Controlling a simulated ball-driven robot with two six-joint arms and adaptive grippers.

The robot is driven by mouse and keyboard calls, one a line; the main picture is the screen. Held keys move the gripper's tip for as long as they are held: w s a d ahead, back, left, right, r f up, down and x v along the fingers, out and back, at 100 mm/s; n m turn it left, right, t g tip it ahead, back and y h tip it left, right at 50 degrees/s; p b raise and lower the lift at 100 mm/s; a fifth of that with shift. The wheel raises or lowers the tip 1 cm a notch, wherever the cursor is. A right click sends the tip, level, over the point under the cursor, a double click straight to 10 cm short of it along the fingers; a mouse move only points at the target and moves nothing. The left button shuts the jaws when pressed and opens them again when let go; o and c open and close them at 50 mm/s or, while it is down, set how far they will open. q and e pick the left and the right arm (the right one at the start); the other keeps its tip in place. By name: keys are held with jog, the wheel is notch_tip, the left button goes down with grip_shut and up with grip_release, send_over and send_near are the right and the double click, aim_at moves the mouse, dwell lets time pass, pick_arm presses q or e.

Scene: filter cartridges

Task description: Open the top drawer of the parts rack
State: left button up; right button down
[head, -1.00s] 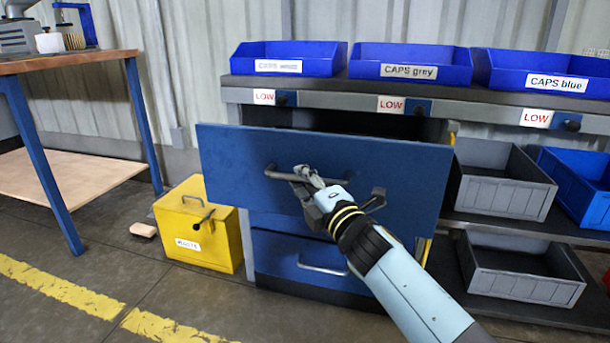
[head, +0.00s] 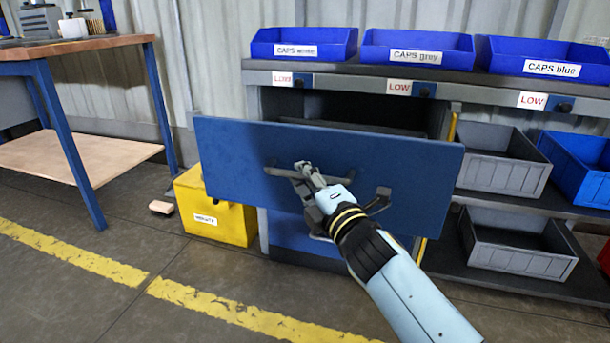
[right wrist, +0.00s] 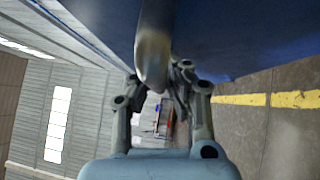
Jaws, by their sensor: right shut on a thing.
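The top drawer (head: 230,155) of the parts rack (head: 360,78) has a wide blue front that stands out from the rack, with a dark gap above it. Its grey bar handle (head: 350,182) runs across the middle of the front. My right gripper (head: 303,170) is shut on the handle. In the right wrist view the handle (right wrist: 153,60) passes between the fingers (right wrist: 155,95), close to the blue front. A lower blue drawer (head: 290,232) is in place under it, partly hidden by the top drawer and my arm. My left gripper is not in view.
Blue bins labelled CAPS (head: 415,50) stand on top of the rack. Grey bins (head: 500,160) sit on shelves at the right. A yellow box (head: 215,215) stands on the floor beside the rack. A workbench (head: 80,48) is at the left.

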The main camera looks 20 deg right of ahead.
jog(key=shift+r, duration=0.2)
jog(key=c, duration=1.6)
grip_release()
jog(key=shift+f, duration=0.1)
jog(key=v, duration=1.2)
jog(key=shift+f, duration=0.1)
